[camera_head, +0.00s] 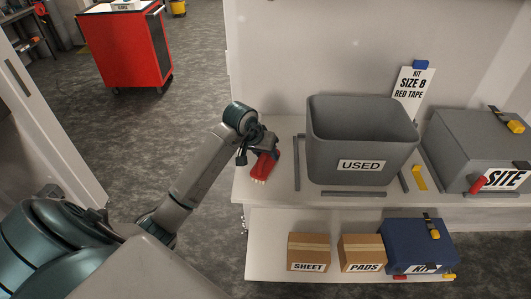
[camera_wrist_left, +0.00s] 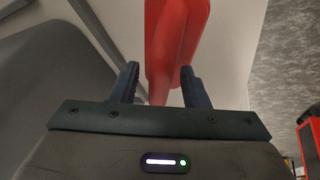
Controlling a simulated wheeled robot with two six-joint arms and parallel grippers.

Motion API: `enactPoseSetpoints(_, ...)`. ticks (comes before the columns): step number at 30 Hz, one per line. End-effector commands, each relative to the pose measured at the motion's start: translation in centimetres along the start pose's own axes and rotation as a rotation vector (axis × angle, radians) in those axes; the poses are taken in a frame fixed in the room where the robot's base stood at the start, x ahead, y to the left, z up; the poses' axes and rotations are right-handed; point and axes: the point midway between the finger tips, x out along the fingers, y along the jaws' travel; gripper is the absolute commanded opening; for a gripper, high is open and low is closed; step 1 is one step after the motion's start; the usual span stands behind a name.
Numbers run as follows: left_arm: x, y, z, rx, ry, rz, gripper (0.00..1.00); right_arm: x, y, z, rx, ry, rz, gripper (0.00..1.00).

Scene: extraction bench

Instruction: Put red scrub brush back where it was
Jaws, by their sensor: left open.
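The red scrub brush (camera_head: 264,167), with pale bristles at its lower end, is at the left end of the upper bench surface, left of the grey USED bin (camera_head: 345,130). I cannot tell for sure if it rests on the surface. My left gripper (camera_head: 262,151) is right over the brush and open. In the left wrist view the brush handle (camera_wrist_left: 172,50) runs between the two parted fingers of the left gripper (camera_wrist_left: 160,82), with a gap showing beside it. My right gripper is not in view.
Grey strips (camera_head: 297,163) frame the bin. A grey SITE case (camera_head: 470,150) and a SIZE 8 RED TAPE sign (camera_head: 412,88) stand right. The lower shelf (camera_head: 265,268) holds SHEET and PADS boxes and a blue case (camera_head: 412,243). A red cart (camera_head: 124,50) stands behind.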

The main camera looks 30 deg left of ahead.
Motion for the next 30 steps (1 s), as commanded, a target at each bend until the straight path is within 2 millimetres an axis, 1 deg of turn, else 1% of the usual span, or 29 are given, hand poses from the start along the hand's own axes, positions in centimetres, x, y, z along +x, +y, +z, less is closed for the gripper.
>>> enactPoseSetpoints(1, -0.3, 0.1, -0.1, 0.0, 0.0, 0.0, 0.41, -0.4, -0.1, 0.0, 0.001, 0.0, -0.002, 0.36)
enactPoseSetpoints(2, -0.3, 0.0, -0.1, 0.001, 0.001, 0.0, 0.41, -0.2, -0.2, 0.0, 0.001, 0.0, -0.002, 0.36)
enactPoseSetpoints(5, -1.6, -0.1, -0.1, 0.003, 0.005, -0.001, 0.41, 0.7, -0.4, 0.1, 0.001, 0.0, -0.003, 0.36)
enactPoseSetpoints(8, -3.6, -0.2, -0.1, 0.004, 0.007, -0.004, 0.41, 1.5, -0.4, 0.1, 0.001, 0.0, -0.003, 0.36)
enactPoseSetpoints(12, -6.8, -0.1, -0.1, 0.004, 0.007, -0.003, 0.41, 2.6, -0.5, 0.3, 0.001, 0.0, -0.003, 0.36)
enactPoseSetpoints(15, -8.8, -0.1, -0.1, 0.004, 0.006, -0.003, 0.41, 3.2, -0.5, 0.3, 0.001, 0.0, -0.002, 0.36)
enactPoseSetpoints(18, -10.4, -0.1, -0.1, 0.002, 0.004, -0.001, 0.41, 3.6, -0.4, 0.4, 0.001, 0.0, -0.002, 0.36)
enactPoseSetpoints(21, -11.4, -0.1, -0.1, 0.001, 0.003, -0.001, 0.41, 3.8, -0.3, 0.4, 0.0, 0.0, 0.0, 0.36)
enactPoseSetpoints(24, -12.0, 0.0, 0.0, 0.0, 0.0, 0.0, 0.41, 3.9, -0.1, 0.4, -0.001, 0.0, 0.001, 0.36)
enactPoseSetpoints(30, -12.2, 0.0, -0.1, 0.0, -0.001, 0.0, 0.41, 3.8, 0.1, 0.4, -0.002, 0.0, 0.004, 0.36)
